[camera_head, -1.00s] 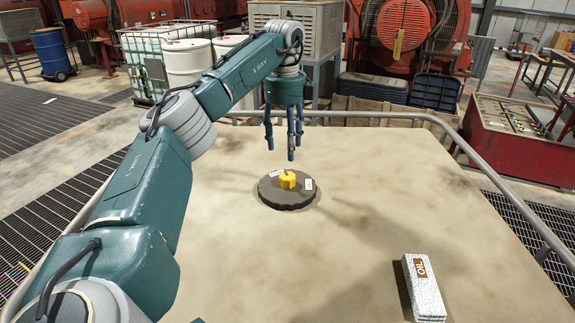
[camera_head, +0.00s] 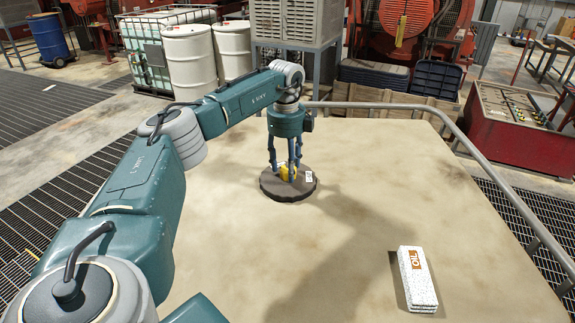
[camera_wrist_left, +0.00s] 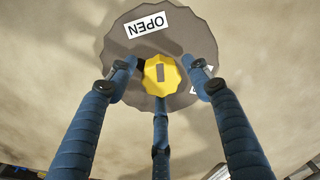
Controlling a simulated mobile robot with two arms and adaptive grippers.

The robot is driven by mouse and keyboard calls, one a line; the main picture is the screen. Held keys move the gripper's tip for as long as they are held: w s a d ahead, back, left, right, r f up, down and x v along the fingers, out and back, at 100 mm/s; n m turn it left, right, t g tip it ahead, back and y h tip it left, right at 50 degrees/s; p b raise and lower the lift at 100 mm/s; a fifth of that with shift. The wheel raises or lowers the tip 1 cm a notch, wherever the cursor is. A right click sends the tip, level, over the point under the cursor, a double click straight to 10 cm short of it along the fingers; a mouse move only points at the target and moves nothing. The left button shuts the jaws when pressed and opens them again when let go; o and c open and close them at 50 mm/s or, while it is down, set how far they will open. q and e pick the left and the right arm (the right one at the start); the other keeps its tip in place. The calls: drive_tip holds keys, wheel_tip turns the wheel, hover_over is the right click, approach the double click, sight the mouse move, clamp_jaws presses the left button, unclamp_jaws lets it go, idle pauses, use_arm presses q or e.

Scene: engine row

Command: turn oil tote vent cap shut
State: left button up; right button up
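The yellow knob (camera_head: 288,173) sits at the middle of a dark round disc (camera_head: 275,192) with a scalloped edge, on a broad tan top. In the left wrist view the yellow knob (camera_wrist_left: 162,76) has a grey bar mark at its centre. The disc (camera_wrist_left: 188,30) there bears an OPEN label (camera_wrist_left: 147,24); a second label is mostly hidden behind a finger. My left gripper (camera_head: 284,178) points down over the disc, its three fingers spread around the knob. Gaps show between the two side fingers and the knob. My right gripper is not in view.
A white speckled block marked OIL (camera_head: 417,281) lies on the tan top (camera_head: 360,215) at the front right. A grey rail (camera_head: 487,165) runs along the top's back and right edges. The top around the disc is otherwise clear.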

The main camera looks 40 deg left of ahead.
use_arm(q)
drive_tip(key=c, duration=0.8)
drive_tip(key=shift+w+a+r+m, duration=0.1)
drive_tip(key=shift+m, duration=0.5)
drive_tip(key=m, duration=1.1)
drive_tip(key=shift+w+r, duration=0.1)
drive_tip(key=m, duration=0.4)
drive_tip(key=shift+m, duration=0.4)
drive_tip(key=shift+w+m, duration=0.1)
drive_tip(key=shift+m, duration=2.2)
